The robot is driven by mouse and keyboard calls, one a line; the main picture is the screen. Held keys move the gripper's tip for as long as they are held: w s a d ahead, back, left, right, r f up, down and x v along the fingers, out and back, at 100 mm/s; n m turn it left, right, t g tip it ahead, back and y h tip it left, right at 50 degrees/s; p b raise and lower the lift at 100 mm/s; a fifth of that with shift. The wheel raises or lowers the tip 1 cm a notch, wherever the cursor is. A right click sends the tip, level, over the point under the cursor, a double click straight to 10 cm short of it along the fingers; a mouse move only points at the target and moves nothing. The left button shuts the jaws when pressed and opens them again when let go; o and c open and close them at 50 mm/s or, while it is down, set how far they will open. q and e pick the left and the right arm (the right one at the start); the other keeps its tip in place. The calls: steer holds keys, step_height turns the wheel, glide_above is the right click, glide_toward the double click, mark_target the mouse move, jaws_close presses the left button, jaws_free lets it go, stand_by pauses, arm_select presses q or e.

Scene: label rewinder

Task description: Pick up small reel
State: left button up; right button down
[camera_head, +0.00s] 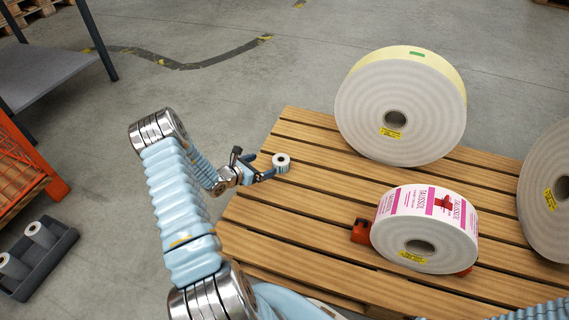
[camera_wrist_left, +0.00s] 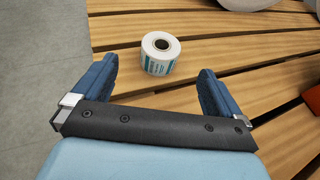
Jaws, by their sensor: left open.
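The small reel (camera_head: 281,163) is white with a teal printed label and a dark core. It stands on the wooden pallet near its left edge. In the left wrist view the small reel (camera_wrist_left: 160,53) is ahead of the fingers, nearer the left finger, with wood visible around it. My left gripper (camera_head: 262,168) is open, just left of the reel in the head view. In the left wrist view the left gripper (camera_wrist_left: 160,88) shows its two blue fingers spread apart with nothing between them. My right gripper is not in view.
The slatted pallet (camera_head: 290,205) also carries a large reel (camera_head: 400,110), a pink-labelled reel (camera_head: 428,225) on an orange support (camera_head: 362,231), and another large reel (camera_head: 545,195) at the right edge. A dark tray (camera_head: 45,262) with small rolls sits on the floor at left, near an orange rack (camera_head: 30,175).

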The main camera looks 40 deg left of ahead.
mark_target(283, 159)
arm_select(q)
steer(key=b+x, duration=0.1)
steer(key=x, duration=0.5)
steer(key=shift+w+d+f, duration=0.1)
steer(key=shift+w+f, duration=0.15)
steer(key=shift+w, duration=0.1)
steer(key=b+x, duration=0.1)
steer(key=x, duration=0.4)
steer(key=shift+d+f, duration=0.1)
steer(key=shift+f, duration=0.05)
steer(key=c, duration=1.1)
